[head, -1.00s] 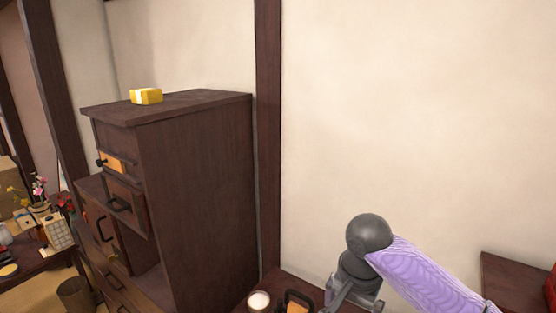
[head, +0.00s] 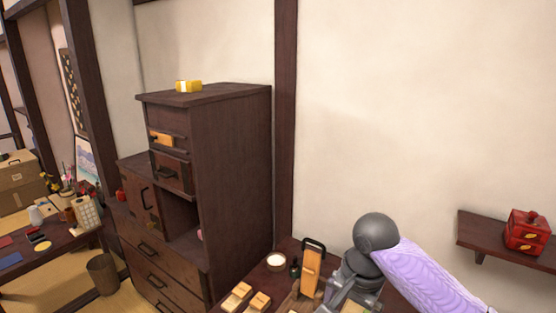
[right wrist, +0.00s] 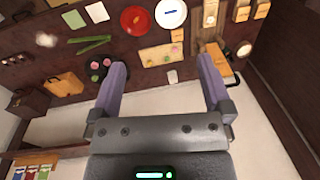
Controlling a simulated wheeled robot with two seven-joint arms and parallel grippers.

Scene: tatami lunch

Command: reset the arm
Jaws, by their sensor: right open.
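My right arm comes in from the right in the head view, with a lilac sleeve and a dark grey round joint (head: 375,232). The hand below this joint is only partly seen, over the table by the wall. In the right wrist view my right gripper (right wrist: 163,78) is open, its two lilac-grey fingers wide apart with nothing between them. It hangs apart from the dark table (right wrist: 115,63) that spans the upper part of that view. My left gripper is in neither view.
A tall dark cabinet (head: 235,180) with a yellow block (head: 188,87) on top stands left of the table. A wall shelf (head: 481,236) holds a red box (head: 527,231). The table bears a red plate (right wrist: 135,20), a white plate (right wrist: 171,13) and several wooden pieces.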

